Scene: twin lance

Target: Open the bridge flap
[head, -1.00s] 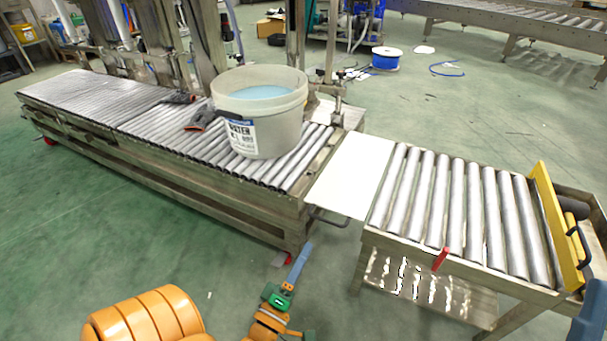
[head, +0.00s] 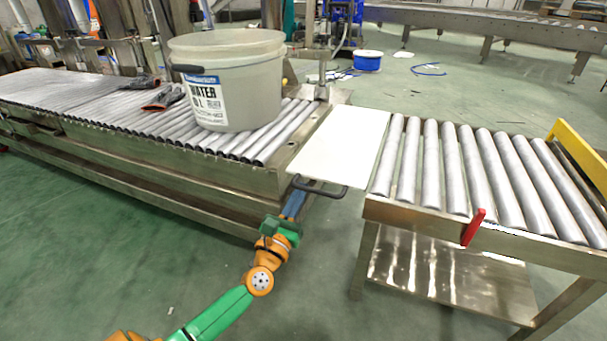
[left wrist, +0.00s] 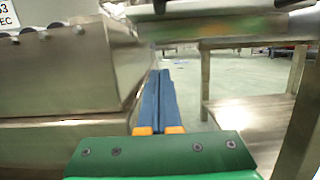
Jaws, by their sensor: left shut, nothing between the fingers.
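The bridge flap (head: 343,146) is a flat white plate lying level across the gap between the long roller conveyor and the short roller table. A dark handle (head: 320,187) sticks out from its front edge. My left gripper (head: 296,200) is shut and empty, with its blue fingers just below and beside the handle. I cannot tell whether they touch it. In the left wrist view, the shut fingers (left wrist: 158,92) point forward beneath the flap's level, between the conveyor's end and the table. My right gripper is not in view.
A large bucket (head: 235,90) labelled water stands on the long conveyor (head: 150,165), with dark gloves (head: 165,97) beside it. The short roller table (head: 400,214) has a red lever (head: 473,228) and a yellow end plate (head: 578,152). The floor in front is clear.

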